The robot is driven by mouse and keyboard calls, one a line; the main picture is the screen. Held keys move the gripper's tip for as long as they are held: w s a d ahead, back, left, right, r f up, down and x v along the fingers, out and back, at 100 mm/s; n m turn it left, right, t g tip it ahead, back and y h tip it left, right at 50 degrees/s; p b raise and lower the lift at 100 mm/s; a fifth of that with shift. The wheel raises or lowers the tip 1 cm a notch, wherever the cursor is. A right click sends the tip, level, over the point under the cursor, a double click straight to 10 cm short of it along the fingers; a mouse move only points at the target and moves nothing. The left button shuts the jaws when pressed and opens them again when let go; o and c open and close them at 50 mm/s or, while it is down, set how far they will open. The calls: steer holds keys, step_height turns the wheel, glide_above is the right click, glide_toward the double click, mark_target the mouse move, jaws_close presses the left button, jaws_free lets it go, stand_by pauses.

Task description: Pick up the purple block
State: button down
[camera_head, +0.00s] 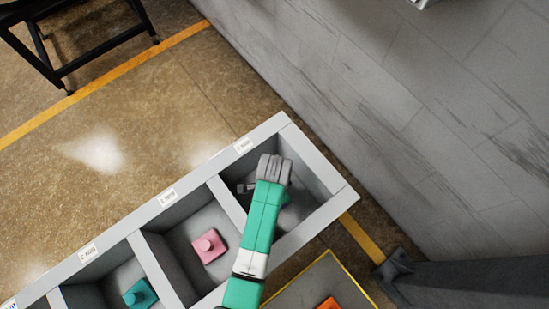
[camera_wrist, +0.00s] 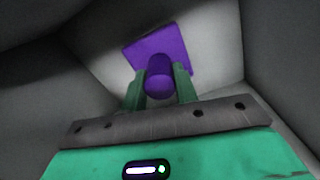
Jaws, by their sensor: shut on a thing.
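The purple block (camera_wrist: 177,43) shows in the wrist view as a flat square base with a round knob (camera_wrist: 159,76) on it. It is inside a grey bin compartment. My gripper (camera_wrist: 160,86) has its two green fingers on either side of the knob, shut on it. In the head view my gripper (camera_head: 271,175) reaches down into the rightmost compartment (camera_head: 318,178). I cannot tell whether the base touches the compartment floor.
Compartment walls stand close around my gripper. The neighbouring compartment holds a pink block (camera_head: 209,246), and the one further left a teal block (camera_head: 140,295). An orange block (camera_head: 328,303) lies on a yellow-edged surface (camera_head: 300,283) at the bottom. A grey wall (camera_head: 400,110) rises at right.

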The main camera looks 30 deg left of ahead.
step_height(320, 180, up, 10)
steer(key=p, duration=0.3)
